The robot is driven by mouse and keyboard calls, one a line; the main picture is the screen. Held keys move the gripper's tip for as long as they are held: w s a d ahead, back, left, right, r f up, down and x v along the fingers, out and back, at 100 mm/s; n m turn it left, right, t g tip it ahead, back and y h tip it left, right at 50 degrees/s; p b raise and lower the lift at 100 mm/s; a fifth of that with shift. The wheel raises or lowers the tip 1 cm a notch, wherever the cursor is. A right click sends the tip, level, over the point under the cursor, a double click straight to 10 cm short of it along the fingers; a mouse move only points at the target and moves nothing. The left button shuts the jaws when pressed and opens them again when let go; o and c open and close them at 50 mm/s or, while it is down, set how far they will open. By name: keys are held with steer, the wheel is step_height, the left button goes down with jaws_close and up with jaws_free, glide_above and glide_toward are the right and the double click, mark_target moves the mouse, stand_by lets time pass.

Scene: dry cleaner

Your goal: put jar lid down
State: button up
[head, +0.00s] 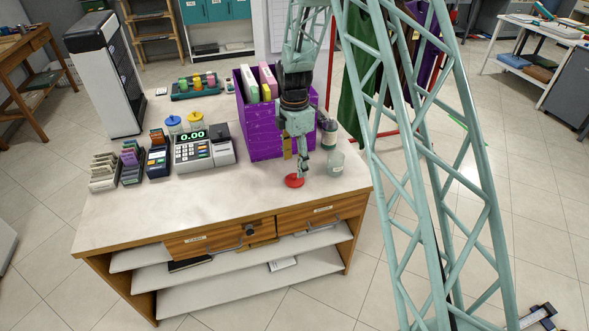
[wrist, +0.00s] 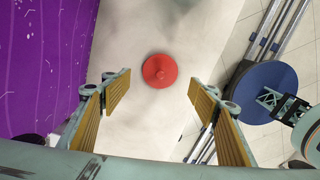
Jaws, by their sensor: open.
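The red jar lid (head: 293,181) lies on the counter top (head: 230,208) near its front right part. In the wrist view the lid (wrist: 160,71) is a red disc with a small knob, lying knob up on the pale surface. My gripper (head: 302,172) is just over the lid in the head view. In the wrist view my gripper (wrist: 160,88) has its two fingers wide apart, with nothing between them, and the lid shows beyond the fingertips. A clear jar (head: 335,162) stands on the counter just right of my gripper.
A purple crate (head: 265,141) with folders stands close behind and left of my gripper. A cash register (head: 204,150) and card holders (head: 104,172) fill the counter's left. Jars with yellow and blue lids (head: 174,122) stand behind. The counter's front strip is clear.

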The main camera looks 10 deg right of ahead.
mark_target(294, 175)
step_height(294, 175, up, 6)
steer(key=shift+f+p, duration=0.1)
steer(key=shift+p, duration=0.2)
stand_by(0.8)
